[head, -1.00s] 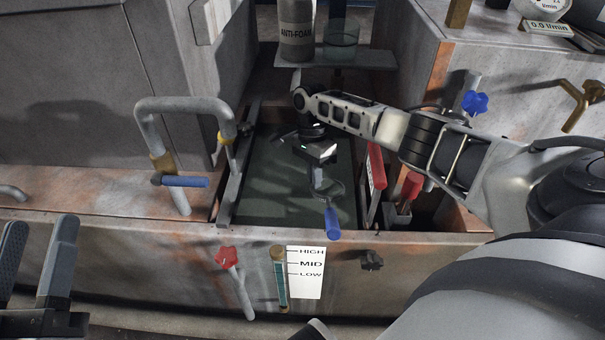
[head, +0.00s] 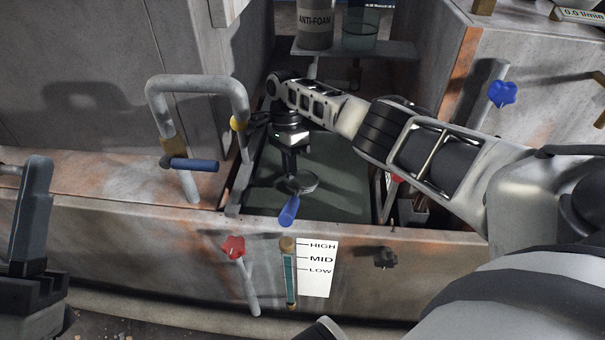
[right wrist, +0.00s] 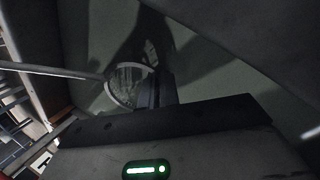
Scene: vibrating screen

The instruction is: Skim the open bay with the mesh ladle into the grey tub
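The open bay (head: 335,195) is a dark green pool at the centre of the head view. The mesh ladle shows its round rim (head: 301,182) over the bay and its blue handle (head: 289,211) towards the front wall. My right gripper (head: 291,165) reaches down over the bay and appears shut on the ladle; the exact grip is hard to see. In the right wrist view the round mesh (right wrist: 130,84) lies beside the dark fingers (right wrist: 156,92). My left gripper (head: 30,215) is at the left edge, partly cut off, empty. I cannot make out the grey tub for sure.
A bent pipe with a blue lever (head: 194,165) stands left of the bay. An anti-foam bottle (head: 316,25) and a glass beaker (head: 360,32) stand on a shelf behind. A red knob (head: 233,246) and level gauge (head: 290,275) are on the front wall.

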